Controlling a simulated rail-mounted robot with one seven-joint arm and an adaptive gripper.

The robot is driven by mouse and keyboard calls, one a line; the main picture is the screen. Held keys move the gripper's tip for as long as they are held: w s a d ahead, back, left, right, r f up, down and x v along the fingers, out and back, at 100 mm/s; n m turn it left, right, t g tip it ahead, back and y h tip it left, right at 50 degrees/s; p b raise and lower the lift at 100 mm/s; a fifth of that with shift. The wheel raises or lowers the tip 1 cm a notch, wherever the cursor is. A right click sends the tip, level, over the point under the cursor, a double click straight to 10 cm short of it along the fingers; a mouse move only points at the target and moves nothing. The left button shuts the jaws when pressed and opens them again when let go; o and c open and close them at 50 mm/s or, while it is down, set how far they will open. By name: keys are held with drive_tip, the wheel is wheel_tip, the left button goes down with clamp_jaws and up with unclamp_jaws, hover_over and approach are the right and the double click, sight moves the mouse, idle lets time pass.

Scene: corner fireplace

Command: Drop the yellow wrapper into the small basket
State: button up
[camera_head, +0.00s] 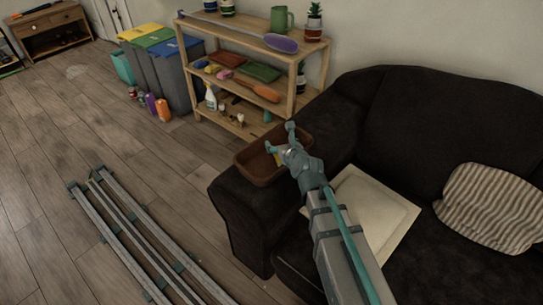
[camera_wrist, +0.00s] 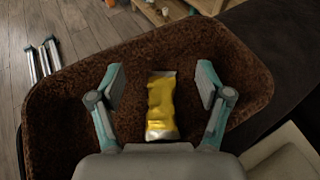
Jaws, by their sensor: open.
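The yellow wrapper (camera_wrist: 161,105), with silvery ends, is in the wrist view between my open fingers and touching neither. It appears to lie inside the small brown basket (camera_wrist: 62,95), though a gap beneath it is hard to judge. In the head view the basket (camera_head: 247,165) rests on the arm of the dark sofa. My gripper (camera_head: 281,143) is over the basket there, its two fingers (camera_wrist: 160,84) spread wide in the wrist view. A little yellow of the wrapper (camera_head: 278,158) shows beside the gripper; the rest is hidden.
A dark sofa (camera_head: 390,125) holds a pale cushion (camera_head: 385,205) and a striped cushion (camera_head: 490,208). A wooden shelf (camera_head: 250,42) with tools and bottles stands behind the basket. Lidded bins (camera_head: 170,70) and coloured cans (camera_head: 162,109) stand left of it. The wooden floor is mostly clear.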

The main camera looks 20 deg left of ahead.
drive_tip(key=shift+s, duration=0.1)
drive_tip(key=v, duration=0.7)
drive_tip(key=shift+d, duration=0.15)
drive_tip(key=shift+s+r, duration=0.1)
